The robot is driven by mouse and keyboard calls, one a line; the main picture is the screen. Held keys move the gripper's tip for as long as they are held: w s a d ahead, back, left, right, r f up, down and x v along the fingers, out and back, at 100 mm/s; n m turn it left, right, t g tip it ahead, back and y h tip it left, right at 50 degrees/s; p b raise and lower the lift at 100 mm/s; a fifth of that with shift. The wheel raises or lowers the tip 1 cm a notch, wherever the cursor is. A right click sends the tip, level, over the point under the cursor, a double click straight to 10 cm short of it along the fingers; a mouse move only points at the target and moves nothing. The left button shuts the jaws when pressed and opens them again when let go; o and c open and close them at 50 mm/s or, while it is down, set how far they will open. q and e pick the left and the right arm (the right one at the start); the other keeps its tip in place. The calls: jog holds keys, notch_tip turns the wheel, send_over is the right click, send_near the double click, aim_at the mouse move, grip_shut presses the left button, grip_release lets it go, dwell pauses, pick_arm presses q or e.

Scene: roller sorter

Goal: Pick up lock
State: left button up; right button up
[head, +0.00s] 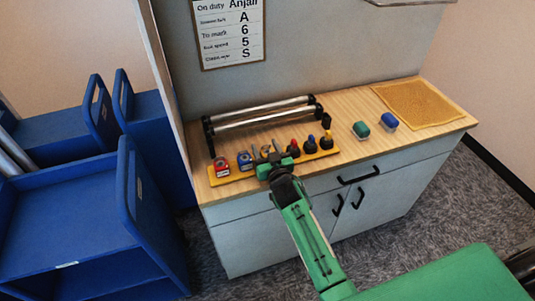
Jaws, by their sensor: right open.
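A red lock-like block (221,167) with a pale label stands at the left end of a yellow strip (236,177) on the wooden counter. A blue lock-like block (245,160) stands just right of it. My right gripper (266,155), on a green arm, is open over the middle of the strip, right of both blocks. It partly hides the strip and the small grey items there. I cannot tell whether it touches anything. My left gripper is not in view.
Small red, blue and yellow-topped black pieces (311,145) stand on the strip's right part. Behind is a rack with metal rollers (262,113). A green piece (361,130), a blue piece (389,121) and a yellow mat (420,103) lie right.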

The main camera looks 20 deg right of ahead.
aim_at(266, 148)
jog(key=shift+w, duration=0.1)
jog(key=c, duration=0.8)
jog(key=shift+r, duration=0.1)
notch_tip(266, 148, up, 19)
jog(key=shift+f+b, duration=0.1)
jog(key=shift+b, duration=0.7)
jog(key=shift+c, duration=0.2)
jog(key=shift+r, duration=0.75)
jog(key=shift+o, duration=0.2)
jog(key=shift+r+p, duration=2)
jog(key=shift+p, duration=0.25)
